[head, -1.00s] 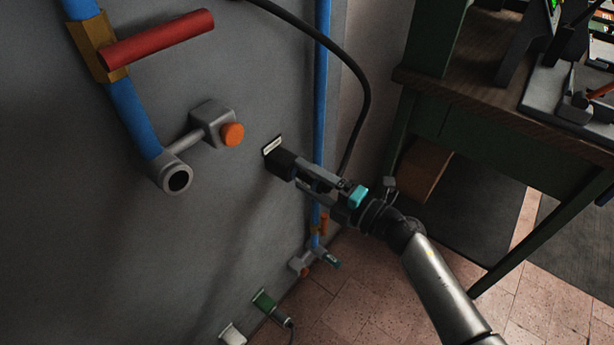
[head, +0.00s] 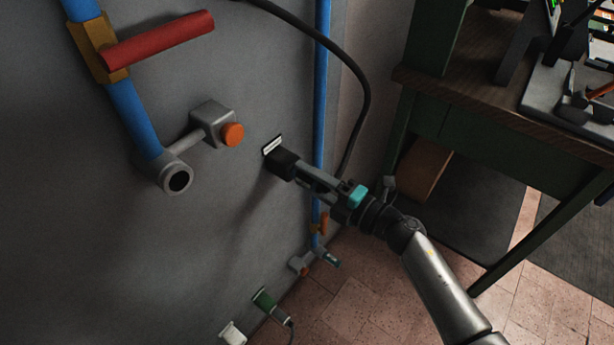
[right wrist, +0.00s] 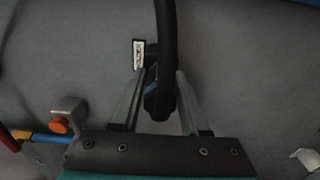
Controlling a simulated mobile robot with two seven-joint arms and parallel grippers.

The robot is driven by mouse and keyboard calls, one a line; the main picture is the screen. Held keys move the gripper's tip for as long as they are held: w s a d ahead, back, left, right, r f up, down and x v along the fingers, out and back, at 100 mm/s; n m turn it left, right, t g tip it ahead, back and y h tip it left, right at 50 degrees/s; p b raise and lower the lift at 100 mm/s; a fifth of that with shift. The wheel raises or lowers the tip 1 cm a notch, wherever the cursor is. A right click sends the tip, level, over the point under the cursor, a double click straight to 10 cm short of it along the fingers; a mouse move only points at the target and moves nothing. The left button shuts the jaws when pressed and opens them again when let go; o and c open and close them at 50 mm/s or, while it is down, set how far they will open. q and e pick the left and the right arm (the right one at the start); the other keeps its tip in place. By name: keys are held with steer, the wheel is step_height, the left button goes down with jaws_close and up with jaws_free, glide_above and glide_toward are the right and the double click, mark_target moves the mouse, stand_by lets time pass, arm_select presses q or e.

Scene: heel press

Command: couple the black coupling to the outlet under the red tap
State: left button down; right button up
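The red tap (head: 158,40) is a red handle on a brass valve of the blue pipe in the head view. Below it the outlet (head: 178,180) is a grey ring with a dark, empty opening. My right gripper (head: 300,172) is at the wall, right of the outlet, at a black block (head: 281,163) under a small label. In the right wrist view the black coupling (right wrist: 158,103), on the end of a thick hose, lies between the two fingers. Gaps seem to show on both sides, so the fingers look open around it. My left gripper is not in view.
An orange button (head: 232,134) on a grey box sits beside the outlet. The black hose (head: 362,70) loops from the top down behind my right gripper. A thin blue pipe (head: 320,100) runs down the wall. A green bench (head: 470,140) stands at right. Low wall plugs (head: 264,300) are below.

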mark_target(323, 187)
jaws_close()
stand_by(1.0)
steer(key=shift+p+v, duration=0.45)
steer(key=shift+v, duration=2.55)
steer(key=shift+s+d, duration=0.1)
steer(key=shift+p+v, duration=0.4)
steer(key=shift+v, duration=1.2)
